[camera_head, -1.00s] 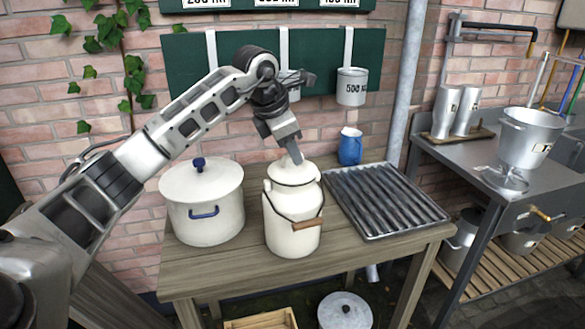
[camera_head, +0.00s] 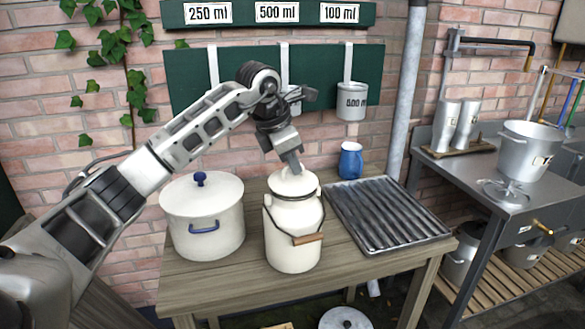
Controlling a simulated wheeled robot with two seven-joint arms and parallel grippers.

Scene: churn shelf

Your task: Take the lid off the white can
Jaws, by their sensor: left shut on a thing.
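The white can (camera_head: 291,240) stands upright on the wooden table, with a wire handle and a wooden grip on its front. Its white lid (camera_head: 293,183) sits at the top of the can; I cannot tell whether there is a gap under it. My left gripper (camera_head: 293,167) points down from above and is shut on the top of the lid. The gripper's fingers hide the lid's knob. My right gripper is not in view.
A white pot with a blue knob (camera_head: 203,217) stands left of the can. A ridged metal tray (camera_head: 388,215) lies to the right, with a blue jug (camera_head: 350,161) behind it. Measuring cups hang on the green board (camera_head: 190,77). The table's front strip (camera_head: 230,283) is clear.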

